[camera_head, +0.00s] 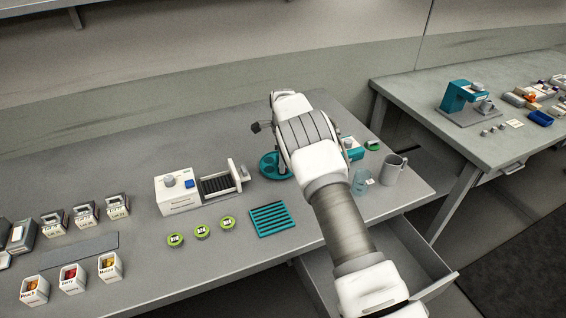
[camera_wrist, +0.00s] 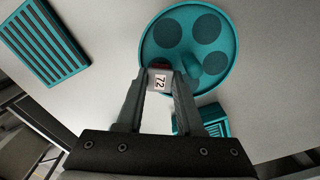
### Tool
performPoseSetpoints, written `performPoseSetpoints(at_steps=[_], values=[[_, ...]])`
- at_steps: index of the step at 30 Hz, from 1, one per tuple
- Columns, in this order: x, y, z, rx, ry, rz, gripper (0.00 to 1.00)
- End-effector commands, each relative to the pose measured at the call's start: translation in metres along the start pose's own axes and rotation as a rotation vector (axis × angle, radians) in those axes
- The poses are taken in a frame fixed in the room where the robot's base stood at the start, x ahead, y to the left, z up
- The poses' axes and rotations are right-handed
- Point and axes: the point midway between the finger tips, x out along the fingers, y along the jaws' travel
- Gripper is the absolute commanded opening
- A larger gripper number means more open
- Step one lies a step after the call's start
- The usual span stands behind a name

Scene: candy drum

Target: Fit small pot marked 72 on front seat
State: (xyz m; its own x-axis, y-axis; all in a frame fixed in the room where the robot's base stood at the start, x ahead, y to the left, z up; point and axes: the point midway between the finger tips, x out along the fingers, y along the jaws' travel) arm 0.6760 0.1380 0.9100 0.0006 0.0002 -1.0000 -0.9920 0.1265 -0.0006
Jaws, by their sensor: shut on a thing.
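My gripper (camera_wrist: 160,84) is shut on a small pot marked 72 (camera_wrist: 160,79), a grey block-like pot with a white label and a dark reddish top. In the wrist view the pot shows over the near-left edge of a round teal drum (camera_wrist: 230,42) with several dark round seats and a teal knob (camera_wrist: 190,65) in the middle. Whether the pot touches the drum cannot be told. The seats on the far side look empty; the part behind the pot and fingers is hidden. In the head view the drum (camera_head: 268,166) is partly covered by my arm, which also hides the pot.
Left of the drum stand a white machine (camera_head: 178,194), green-lidded jars (camera_head: 201,231) and a teal slatted rack (camera_head: 272,219). A clear cup (camera_head: 361,183) and a grey mug (camera_head: 395,170) stand to the right. A drawer (camera_head: 415,255) is open below the table.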

Motion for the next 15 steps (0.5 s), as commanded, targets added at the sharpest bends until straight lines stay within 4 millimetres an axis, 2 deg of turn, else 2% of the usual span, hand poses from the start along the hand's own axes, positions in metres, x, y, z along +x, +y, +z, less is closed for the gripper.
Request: performPoseSetpoints(at_steps=[14, 15], values=[[0.001, 0.0, -0.0001, 0.0, 0.0, 0.0, 0.0], [0.001, 0.0, -0.0001, 0.0, 0.0, 0.0, 0.38]])
